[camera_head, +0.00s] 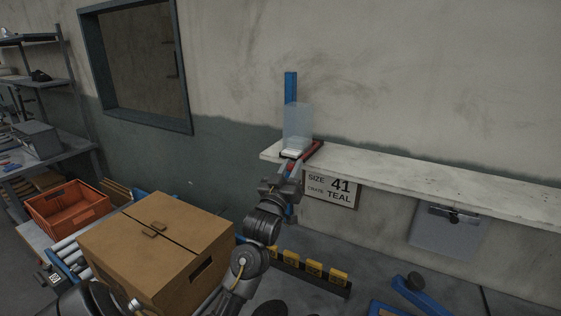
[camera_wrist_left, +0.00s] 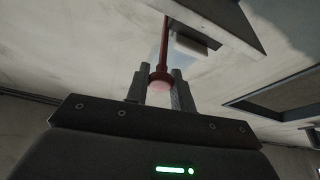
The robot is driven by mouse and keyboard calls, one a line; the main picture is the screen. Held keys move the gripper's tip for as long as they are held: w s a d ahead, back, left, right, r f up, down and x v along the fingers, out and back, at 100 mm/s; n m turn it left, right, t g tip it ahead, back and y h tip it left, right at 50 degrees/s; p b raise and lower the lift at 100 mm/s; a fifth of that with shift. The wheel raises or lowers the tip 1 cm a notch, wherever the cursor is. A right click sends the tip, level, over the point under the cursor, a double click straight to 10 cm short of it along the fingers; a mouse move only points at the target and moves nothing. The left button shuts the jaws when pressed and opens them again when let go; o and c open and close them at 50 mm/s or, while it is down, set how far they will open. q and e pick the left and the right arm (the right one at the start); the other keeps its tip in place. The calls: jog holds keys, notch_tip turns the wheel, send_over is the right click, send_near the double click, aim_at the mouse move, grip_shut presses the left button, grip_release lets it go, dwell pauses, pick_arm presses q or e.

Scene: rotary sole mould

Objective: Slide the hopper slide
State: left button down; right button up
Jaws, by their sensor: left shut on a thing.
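The hopper (camera_head: 297,122) is a clear, upright box in front of a blue post (camera_head: 290,86) at the left end of a pale wall shelf. A red hopper slide (camera_head: 314,151) lies at its base at shelf height. In the left wrist view the red slide (camera_wrist_left: 165,45) is a rod ending in a round knob. My left gripper (camera_head: 292,172) reaches up to the shelf's front edge, below the hopper. In its wrist view the left gripper (camera_wrist_left: 160,82) is shut on the knob end, one finger on each side. My right gripper is not in view.
The shelf (camera_head: 430,180) runs right along the wall, with a sign (camera_head: 331,189) reading size 41, teal, below it. A clipboard (camera_head: 446,228) hangs further right. A cardboard box (camera_head: 157,247) and an orange crate (camera_head: 68,207) stand at left. Yellow-labelled blocks (camera_head: 313,269) sit below.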

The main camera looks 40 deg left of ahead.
pick_arm(q)
jog(key=c, duration=1.2)
grip_release()
jog(key=shift+w, duration=0.1)
jog(key=shift+c, duration=0.2)
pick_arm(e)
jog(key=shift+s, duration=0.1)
pick_arm(q)
jog(key=b+v, duration=0.4)
jog(key=v, duration=0.7)
jog(key=shift+b, duration=0.3)
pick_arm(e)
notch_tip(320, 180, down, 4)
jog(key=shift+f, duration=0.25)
